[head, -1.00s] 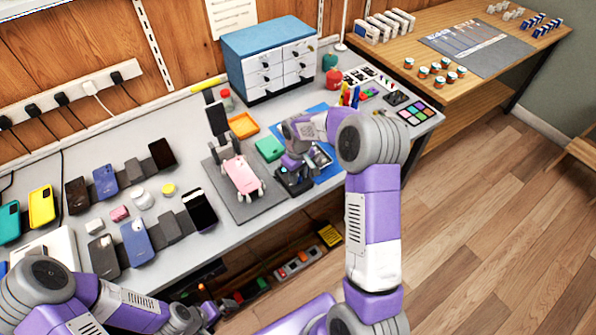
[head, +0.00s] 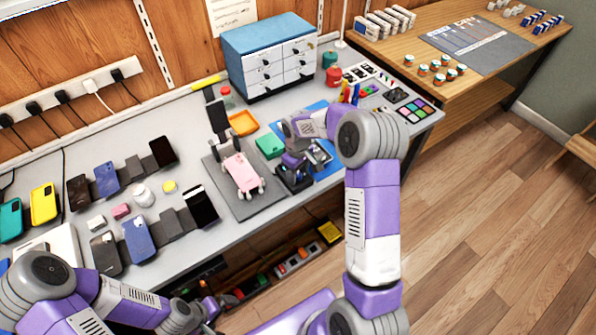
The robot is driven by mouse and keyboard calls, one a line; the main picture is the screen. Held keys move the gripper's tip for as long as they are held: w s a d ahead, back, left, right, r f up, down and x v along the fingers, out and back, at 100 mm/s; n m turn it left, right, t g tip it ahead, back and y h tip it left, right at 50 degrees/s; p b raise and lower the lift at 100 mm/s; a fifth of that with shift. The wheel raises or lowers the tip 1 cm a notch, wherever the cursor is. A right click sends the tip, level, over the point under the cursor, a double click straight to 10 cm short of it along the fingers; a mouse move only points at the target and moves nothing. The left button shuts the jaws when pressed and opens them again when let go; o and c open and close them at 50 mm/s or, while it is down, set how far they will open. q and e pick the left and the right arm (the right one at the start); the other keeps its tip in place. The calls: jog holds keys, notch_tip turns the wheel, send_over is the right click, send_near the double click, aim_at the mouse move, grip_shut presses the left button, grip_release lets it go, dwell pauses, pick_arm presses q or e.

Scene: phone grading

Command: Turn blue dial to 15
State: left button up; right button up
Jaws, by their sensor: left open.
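I cannot make out a blue dial or its scale. My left gripper (head: 217,304) is low at the bottom left, in front of the bench's front edge and near a low row of coloured items (head: 262,283). It is open, and its fingertips are small and partly hidden. My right gripper (head: 293,172) is over the bench, above a dark device (head: 292,183) at the edge of the blue mat (head: 323,172). Its fingers are too small and covered to tell whether they are open.
Several phones lie at the left of the bench. A blue drawer cabinet (head: 268,42) stands at the back. A panel with coloured keys (head: 415,109) is at the right end. A wooden table (head: 480,88) stands beyond.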

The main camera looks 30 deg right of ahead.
aim_at(298, 174)
notch_tip(298, 174, up, 8)
jog(key=shift+f+p, duration=0.2)
jog(key=shift+p, duration=0.75)
